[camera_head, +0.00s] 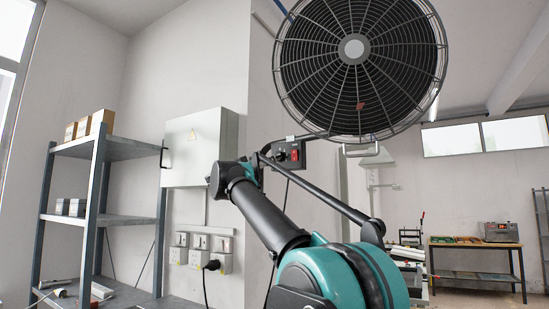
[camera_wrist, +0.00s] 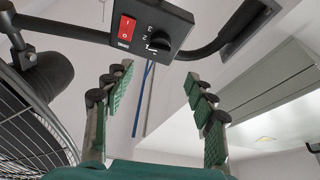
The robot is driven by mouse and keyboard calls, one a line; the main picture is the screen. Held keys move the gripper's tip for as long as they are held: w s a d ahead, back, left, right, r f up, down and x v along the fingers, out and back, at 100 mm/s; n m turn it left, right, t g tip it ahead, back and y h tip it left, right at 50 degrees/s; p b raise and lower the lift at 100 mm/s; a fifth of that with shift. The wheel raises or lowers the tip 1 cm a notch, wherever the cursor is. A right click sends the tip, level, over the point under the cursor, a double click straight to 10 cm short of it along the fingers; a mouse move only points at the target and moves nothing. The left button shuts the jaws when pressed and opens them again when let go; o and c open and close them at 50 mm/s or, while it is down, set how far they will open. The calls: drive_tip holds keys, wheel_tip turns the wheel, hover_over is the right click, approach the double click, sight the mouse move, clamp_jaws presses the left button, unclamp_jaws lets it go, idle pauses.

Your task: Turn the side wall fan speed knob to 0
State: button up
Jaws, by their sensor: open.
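The fan speed knob (camera_wrist: 159,42) is a small black dial on the black control box (camera_wrist: 100,17), beside printed numbers and a red rocker switch (camera_wrist: 125,28). Its exact setting is too small to read. In the head view the control box (camera_head: 286,163) hangs under the large round wall fan (camera_head: 388,62), partly behind my arm. My gripper (camera_wrist: 157,82) is open and empty, its green-padded fingers apart. In the wrist view the knob lies above the gap between the fingertips, and nothing touches it. In the head view my arm's far end reaches near the box, and the fingers cannot be made out.
The fan's wire guard (camera_wrist: 38,130) is close at the left of the wrist view. Black tubes (camera_wrist: 225,35) run beside the box. A grey wall cabinet (camera_head: 190,150), sockets (camera_head: 197,260) and a metal shelf (camera_head: 125,220) stand at the left.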

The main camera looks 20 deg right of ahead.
sight(276, 155)
drive_tip(key=x, duration=1.1)
drive_tip(key=shift+w+d+r, duration=0.1)
drive_tip(key=shift+w+d, duration=0.1)
drive_tip(key=shift+d, duration=0.1)
drive_tip(key=c, duration=1.2)
drive_tip(key=shift+o, duration=0.2)
